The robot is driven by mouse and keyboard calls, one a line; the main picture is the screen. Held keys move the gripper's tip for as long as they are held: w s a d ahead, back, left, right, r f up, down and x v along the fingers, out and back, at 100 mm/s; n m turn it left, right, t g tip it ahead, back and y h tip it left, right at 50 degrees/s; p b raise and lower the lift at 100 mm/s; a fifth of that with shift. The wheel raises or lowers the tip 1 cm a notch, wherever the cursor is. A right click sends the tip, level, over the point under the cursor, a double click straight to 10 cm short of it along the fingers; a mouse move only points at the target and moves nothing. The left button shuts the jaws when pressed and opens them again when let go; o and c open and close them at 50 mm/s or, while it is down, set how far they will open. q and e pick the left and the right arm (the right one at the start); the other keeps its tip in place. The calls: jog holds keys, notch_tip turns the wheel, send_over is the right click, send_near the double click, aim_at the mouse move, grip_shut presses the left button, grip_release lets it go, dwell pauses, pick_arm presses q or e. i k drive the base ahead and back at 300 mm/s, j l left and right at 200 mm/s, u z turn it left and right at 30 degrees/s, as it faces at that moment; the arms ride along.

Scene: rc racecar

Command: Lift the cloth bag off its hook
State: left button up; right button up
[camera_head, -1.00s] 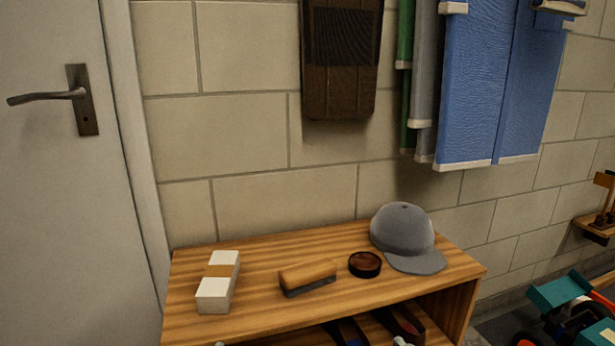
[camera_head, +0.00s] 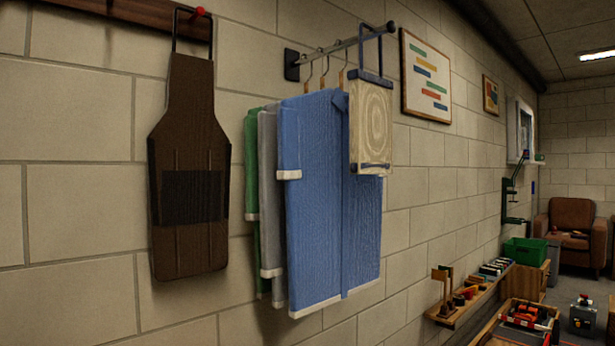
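A cream cloth bag (camera_head: 371,124) with a ring pattern and blue trim hangs upright by its long blue strap (camera_head: 371,48). The strap loops over the outer end of a metal wall rail (camera_head: 345,44), near its round knob (camera_head: 391,27). The bag hangs in front of the blue garment (camera_head: 318,200) and overlaps its right part. The strap's exact contact with the rail is too small to tell. Neither of my grippers is in view.
A brown apron (camera_head: 187,170) hangs from a red peg (camera_head: 199,12) to the left. Grey (camera_head: 270,190) and green (camera_head: 252,165) garments hang beside the blue one. A framed picture (camera_head: 426,78) is right of the bag. Low shelves (camera_head: 450,314) and a green crate (camera_head: 525,251) stand farther right.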

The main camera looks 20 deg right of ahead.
aim_at(371, 132)
jog(key=i+l+u, duration=0.1)
jog(key=l, duration=0.55)
jog(key=i+l+u, duration=0.1)
jog(key=l, duration=0.55)
jog(key=i+l+u, duration=0.1)
jog(key=l, duration=0.55)
